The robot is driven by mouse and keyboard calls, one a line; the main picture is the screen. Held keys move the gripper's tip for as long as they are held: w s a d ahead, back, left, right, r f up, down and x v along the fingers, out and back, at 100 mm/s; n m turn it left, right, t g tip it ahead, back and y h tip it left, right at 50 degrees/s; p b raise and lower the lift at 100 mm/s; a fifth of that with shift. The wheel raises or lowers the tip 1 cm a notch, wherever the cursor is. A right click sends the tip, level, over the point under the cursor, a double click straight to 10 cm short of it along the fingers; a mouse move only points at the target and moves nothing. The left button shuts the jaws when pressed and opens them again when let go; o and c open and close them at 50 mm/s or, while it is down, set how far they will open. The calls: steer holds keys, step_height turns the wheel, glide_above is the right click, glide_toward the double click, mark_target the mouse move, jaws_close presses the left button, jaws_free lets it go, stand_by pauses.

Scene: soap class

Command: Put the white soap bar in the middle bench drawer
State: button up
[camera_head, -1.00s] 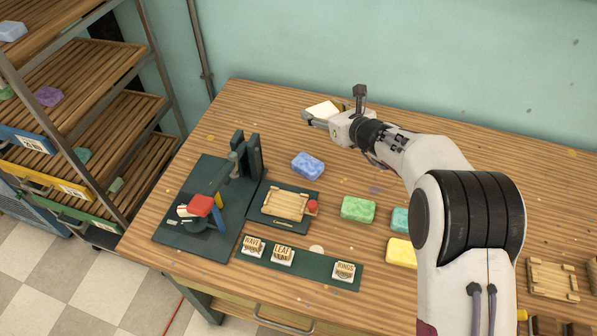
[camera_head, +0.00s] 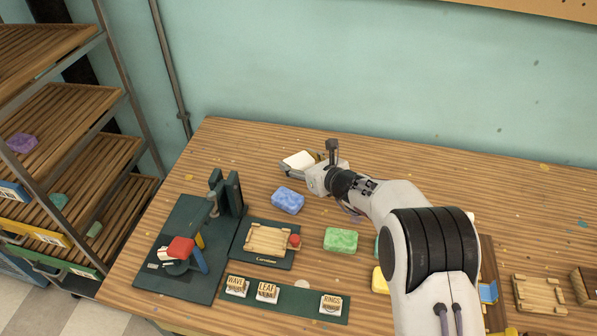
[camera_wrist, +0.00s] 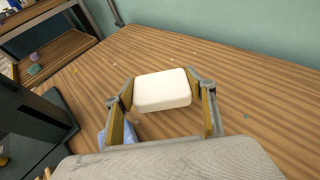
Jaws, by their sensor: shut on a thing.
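The white soap bar (camera_head: 298,160) is between the fingers of my gripper (camera_head: 300,168), near the back of the wooden bench (camera_head: 400,165). In the wrist view the white bar (camera_wrist: 163,90) sits squarely between the two finger pads of my gripper (camera_wrist: 162,95), which is shut on it. Wood surface shows around the bar; I cannot tell how high above the bench it is. The middle bench drawer is not visible in the current views.
A blue soap (camera_head: 287,200) and a green soap (camera_head: 340,240) lie in front of my gripper. A dark stamping press (camera_head: 190,245), a wooden tray (camera_head: 268,239) and a strip of stamps (camera_head: 285,300) stand front left. A shelf rack (camera_head: 75,150) is at left.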

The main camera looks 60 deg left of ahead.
steer(key=shift+f, duration=0.2)
steer(key=shift+f, duration=1.8)
steer(key=shift+f, duration=0.15)
steer(key=o, duration=1)
steer(key=shift+v, duration=6.05)
